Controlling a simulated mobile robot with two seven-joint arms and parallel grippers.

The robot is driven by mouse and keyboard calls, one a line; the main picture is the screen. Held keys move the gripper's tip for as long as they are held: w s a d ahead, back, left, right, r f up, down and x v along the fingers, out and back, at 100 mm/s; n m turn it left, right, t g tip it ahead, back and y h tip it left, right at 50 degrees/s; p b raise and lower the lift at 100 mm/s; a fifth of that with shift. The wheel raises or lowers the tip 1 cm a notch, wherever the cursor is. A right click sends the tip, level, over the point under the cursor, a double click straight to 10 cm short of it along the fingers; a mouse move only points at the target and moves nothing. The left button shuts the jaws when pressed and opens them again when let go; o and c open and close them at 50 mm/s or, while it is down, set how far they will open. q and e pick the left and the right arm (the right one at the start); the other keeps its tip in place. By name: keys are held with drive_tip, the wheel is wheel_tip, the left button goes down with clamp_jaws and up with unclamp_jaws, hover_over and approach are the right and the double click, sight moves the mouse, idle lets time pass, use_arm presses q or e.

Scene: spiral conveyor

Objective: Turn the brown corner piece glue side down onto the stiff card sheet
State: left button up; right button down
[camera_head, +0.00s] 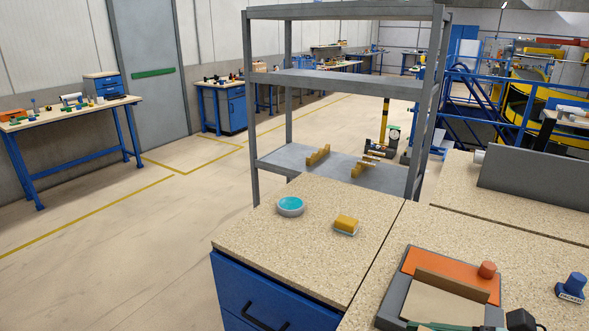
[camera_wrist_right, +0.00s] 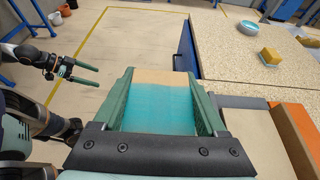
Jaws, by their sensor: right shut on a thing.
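In the right wrist view, my right gripper (camera_wrist_right: 165,100) is shut on the brown corner piece (camera_wrist_right: 164,76). A turquoise glue face of the piece is toward the camera, with a bare tan strip along its far end. In the head view only a sliver of my right gripper (camera_head: 455,326) shows at the bottom edge; the held piece cannot be made out there. The stiff card sheet (camera_head: 435,302) lies tan and flat in a grey tray; it also shows right of the held piece in the wrist view (camera_wrist_right: 258,138). My left gripper (camera_wrist_right: 92,74) is open and empty, over the floor.
The grey tray (camera_head: 393,289) also holds an orange panel (camera_head: 440,264) with a red knob (camera_head: 487,269) and an upright brown strip (camera_head: 452,285). A bowl of turquoise glue (camera_head: 290,206) and a yellow sponge (camera_head: 346,223) stand farther back. A blue stamp-like object (camera_head: 572,287) is at right.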

drive_tip(key=shift+s+d+f+m+t+h, duration=0.1)
drive_tip(key=shift+d+f+m+t+h, duration=0.25)
drive_tip(key=shift+d+m, duration=0.1)
